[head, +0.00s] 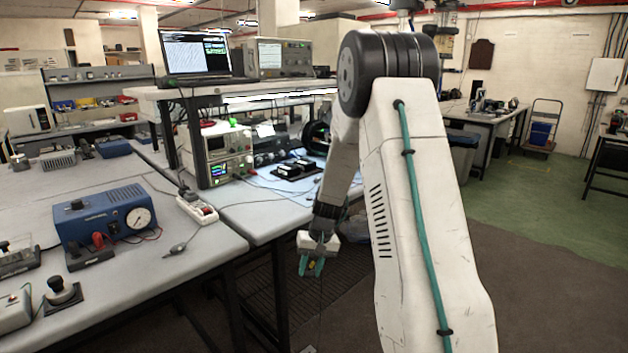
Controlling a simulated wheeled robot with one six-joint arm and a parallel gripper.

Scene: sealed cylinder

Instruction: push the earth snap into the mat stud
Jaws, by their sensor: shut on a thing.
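My gripper (312,266) hangs fingers-down in front of the near bench edge, over the dark floor. Its teal fingers are shut on a small yellowish thing (313,266), which appears to be the earth snap; its shape is mostly hidden between the fingers. A thin dark line, perhaps its lead, hangs below the gripper. The pale blue mat (262,206) covers the bench top left of and behind my gripper. The gripper is apart from the bench.
A blue box with a gauge (105,218) stands on the left bench. A white power strip (196,207) and a dark plug-like piece with a cord (178,249) lie near its right edge. Open floor lies to the right.

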